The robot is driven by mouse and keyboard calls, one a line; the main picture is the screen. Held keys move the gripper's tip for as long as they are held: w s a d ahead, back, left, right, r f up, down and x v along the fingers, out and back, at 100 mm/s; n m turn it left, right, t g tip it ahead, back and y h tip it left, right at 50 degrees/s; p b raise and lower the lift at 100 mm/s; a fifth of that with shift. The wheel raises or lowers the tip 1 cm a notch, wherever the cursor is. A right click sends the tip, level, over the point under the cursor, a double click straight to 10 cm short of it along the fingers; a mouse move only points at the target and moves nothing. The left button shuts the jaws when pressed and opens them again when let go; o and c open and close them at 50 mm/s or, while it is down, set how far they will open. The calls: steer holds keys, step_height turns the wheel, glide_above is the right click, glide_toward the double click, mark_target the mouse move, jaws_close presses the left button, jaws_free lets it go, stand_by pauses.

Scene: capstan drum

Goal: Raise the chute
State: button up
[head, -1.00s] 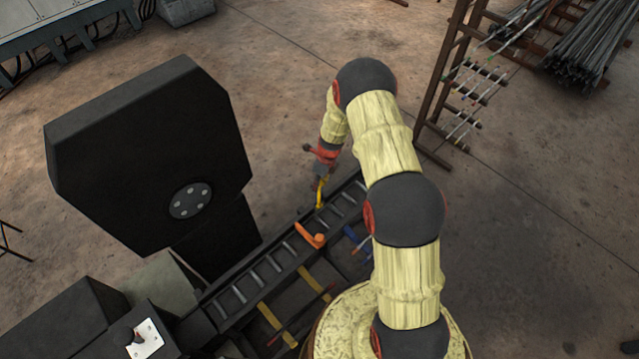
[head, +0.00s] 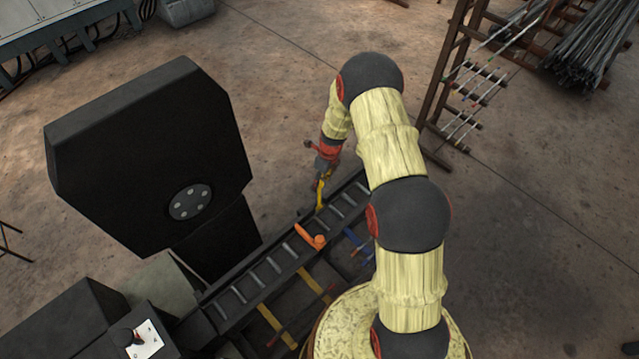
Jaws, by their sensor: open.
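The chute appears to be the long dark track (head: 248,296) with several pale crossbars, running from lower left up to the right of centre. An orange lever-like piece (head: 310,237) sits on its middle. A thin yellow piece (head: 321,196) stands near its upper end. My gripper (head: 322,182), small, dark and red, is at the yellow piece, just above the track's upper end. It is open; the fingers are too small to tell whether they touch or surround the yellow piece. My arm covers the track's right end.
A large black block (head: 150,150) with a round hub stands left of the track. A control box with a pale plate (head: 146,344) is at lower left. A rusty rack (head: 447,95) with metal rods stands upper right.

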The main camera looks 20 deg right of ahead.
step_height(320, 180, up, 9)
steer(key=d, duration=0.1)
steer(key=shift+s+r, duration=0.15)
steer(key=shift+s, duration=0.3)
